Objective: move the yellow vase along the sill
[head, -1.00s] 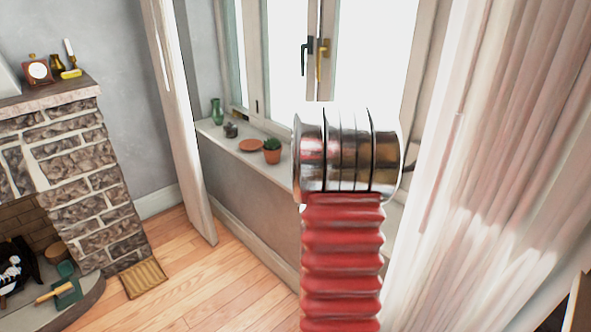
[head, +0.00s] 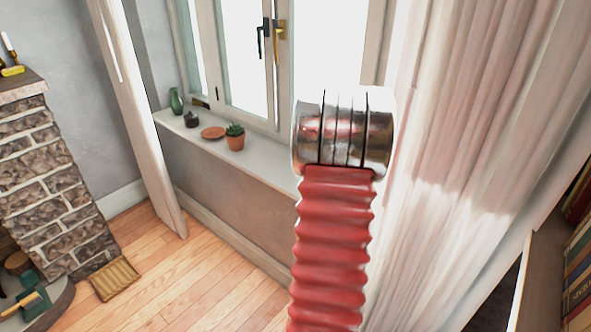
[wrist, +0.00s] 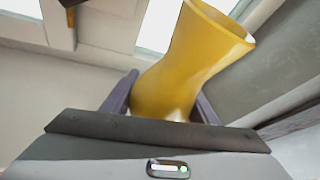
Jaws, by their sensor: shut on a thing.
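The yellow vase (wrist: 188,62) fills the middle of the wrist view, its wide mouth towards the upper right. My gripper (wrist: 162,98) is shut on it, with one dark finger on each side of its lower part. The vase looks tilted in that view; its base is hidden behind the gripper body. In the head view my arm hides the gripper and the vase. The white sill (head: 262,172) runs under the window from the back left towards my arm. I cannot tell whether the vase touches the sill.
On the sill stand a green vase (head: 176,101), a small dark pot (head: 192,119), a terracotta saucer (head: 213,133) and a potted cactus (head: 235,138). The sill between the cactus and my arm is bare. Curtains (head: 450,130) hang at right, a bookshelf (head: 540,260) beyond.

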